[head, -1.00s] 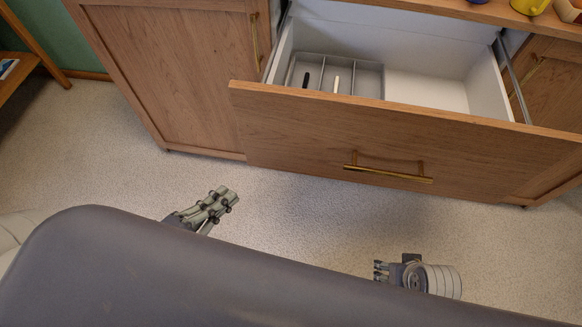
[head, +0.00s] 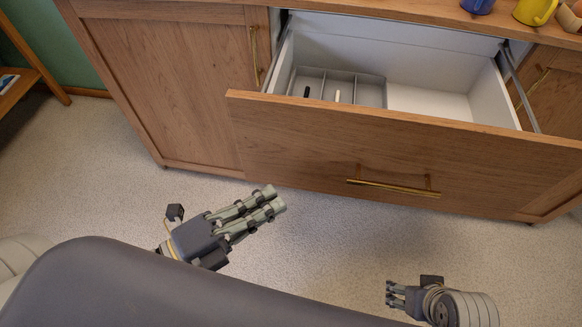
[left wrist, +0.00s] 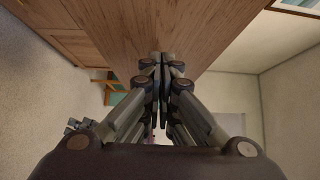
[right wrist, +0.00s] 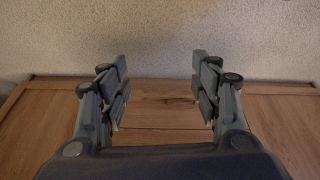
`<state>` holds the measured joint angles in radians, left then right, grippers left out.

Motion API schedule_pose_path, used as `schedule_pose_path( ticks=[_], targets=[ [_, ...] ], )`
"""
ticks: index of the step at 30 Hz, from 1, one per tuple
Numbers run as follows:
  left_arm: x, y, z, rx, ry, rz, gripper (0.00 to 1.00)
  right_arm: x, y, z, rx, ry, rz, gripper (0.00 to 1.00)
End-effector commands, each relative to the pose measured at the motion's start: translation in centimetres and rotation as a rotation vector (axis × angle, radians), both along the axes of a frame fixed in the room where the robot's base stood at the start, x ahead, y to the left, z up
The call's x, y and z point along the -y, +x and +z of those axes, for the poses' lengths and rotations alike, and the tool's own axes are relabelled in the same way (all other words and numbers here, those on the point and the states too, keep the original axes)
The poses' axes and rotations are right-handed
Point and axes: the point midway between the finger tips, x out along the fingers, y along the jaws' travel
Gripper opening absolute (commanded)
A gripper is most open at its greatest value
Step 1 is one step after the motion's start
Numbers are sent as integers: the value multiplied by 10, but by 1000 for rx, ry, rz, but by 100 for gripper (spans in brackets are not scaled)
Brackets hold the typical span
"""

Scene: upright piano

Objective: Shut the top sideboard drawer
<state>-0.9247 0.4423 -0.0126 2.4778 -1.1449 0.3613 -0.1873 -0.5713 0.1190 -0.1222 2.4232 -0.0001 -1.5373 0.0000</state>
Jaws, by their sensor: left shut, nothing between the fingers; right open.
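The top sideboard drawer (head: 400,145) is pulled well out, and its white inside shows. A brass bar handle (head: 393,188) is on its wooden front. My left gripper (head: 278,198) is shut and empty, in front of and below the left part of the drawer front, apart from it in the head view. The left wrist view shows its closed fingers (left wrist: 161,60) with a wooden panel close beyond them. My right gripper (head: 388,293) is low at the lower right, in front of the drawer. Its fingers (right wrist: 158,85) are spread and empty in the right wrist view.
A grey divided tray (head: 370,92) with a dark and a light item lies inside the drawer. A blue mug (head: 478,5) and a yellow mug (head: 535,10) stand on the sideboard top. A closed cabinet door (head: 175,90) is left of the drawer. Pale carpet (head: 100,170) is clear.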

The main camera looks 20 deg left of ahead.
Motion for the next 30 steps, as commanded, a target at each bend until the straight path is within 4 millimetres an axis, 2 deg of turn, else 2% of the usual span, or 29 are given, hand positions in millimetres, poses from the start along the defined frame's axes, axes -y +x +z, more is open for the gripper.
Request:
schedule_pose_path(
  ticks=[16,21,30],
  targets=[
    [28,33,3,1,0,-1,0,-3,10,-76,-45,-1,6,58],
    [26,52,2,3,2,1,0,-3,9,-97,-55,-2,8,58],
    [25,71,0,-1,1,0,0,-4,7,-117,-63,-3,10,58]
  ],
)
